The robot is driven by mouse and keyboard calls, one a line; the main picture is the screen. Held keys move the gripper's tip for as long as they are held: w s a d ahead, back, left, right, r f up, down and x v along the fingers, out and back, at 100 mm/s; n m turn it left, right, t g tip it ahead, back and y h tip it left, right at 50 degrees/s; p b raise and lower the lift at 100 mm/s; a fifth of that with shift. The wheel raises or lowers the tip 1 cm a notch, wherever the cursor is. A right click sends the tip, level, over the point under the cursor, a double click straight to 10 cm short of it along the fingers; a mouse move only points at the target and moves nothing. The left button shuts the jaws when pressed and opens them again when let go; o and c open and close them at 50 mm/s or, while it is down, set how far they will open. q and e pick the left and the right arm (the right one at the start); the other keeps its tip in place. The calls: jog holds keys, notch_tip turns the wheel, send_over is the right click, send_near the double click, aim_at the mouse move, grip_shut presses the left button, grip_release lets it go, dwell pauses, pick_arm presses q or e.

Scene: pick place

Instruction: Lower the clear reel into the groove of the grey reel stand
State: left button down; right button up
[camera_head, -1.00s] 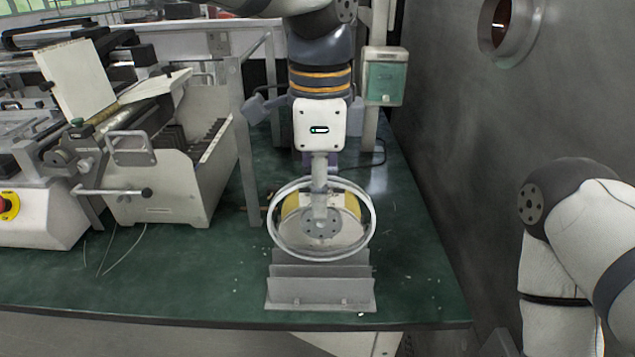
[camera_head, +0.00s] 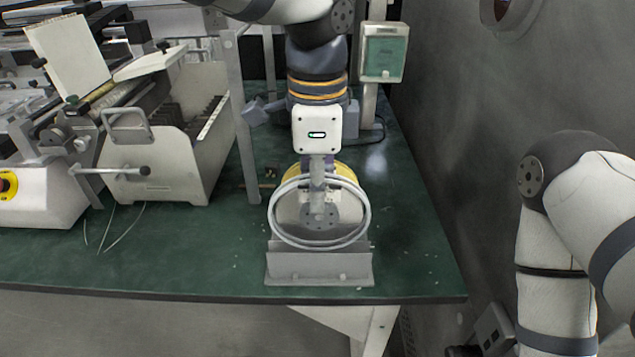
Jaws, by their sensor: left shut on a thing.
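The clear reel (camera_head: 356,233) is a round, see-through disc with a pale rim, held upright and facing me in the head view. My left gripper (camera_head: 319,207) comes down from above and is shut on the reel near its hub. The grey reel stand (camera_head: 319,268) sits near the front edge of the green table, directly below the reel. The reel's lower rim overlaps the stand's upper part in the picture. I cannot tell whether it touches the groove, which the reel and the front plate hide.
A yellow round thing (camera_head: 345,172) shows behind the reel. A white machine with a handle (camera_head: 160,165) stands to the left, beside a grey post (camera_head: 241,130). A green-fronted box (camera_head: 384,55) is behind. The green table (camera_head: 420,265) is clear right of the stand.

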pick_arm(q)
jog(key=shift+s+f, duration=0.1)
jog(key=shift+f, duration=1.35)
jog(key=shift+f, duration=0.9)
jog(key=c, duration=1.6)
grip_release()
jog(key=shift+o, duration=0.6)
jog(key=shift+o, duration=1.3)
jog(key=shift+r, duration=0.15)
